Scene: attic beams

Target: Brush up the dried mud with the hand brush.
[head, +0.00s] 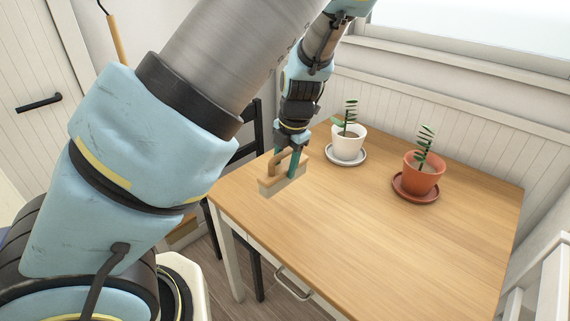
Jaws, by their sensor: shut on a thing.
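My gripper (285,164) is shut on the hand brush (271,184), near the left edge of the wooden table (370,240). The brush has a light wooden back with an arched handle and a pale lower part. My teal fingers are at the handle. I cannot tell whether the brush touches the tabletop or hangs just above it. I can make out no dried mud on the visible tabletop; my arm hides part of the left side of the view.
A white pot with a plant (348,143) on a white saucer stands at the back of the table. A terracotta pot with a plant (422,175) on its saucer stands to its right. The front and middle of the tabletop are clear. A black chair (250,150) stands at the left edge.

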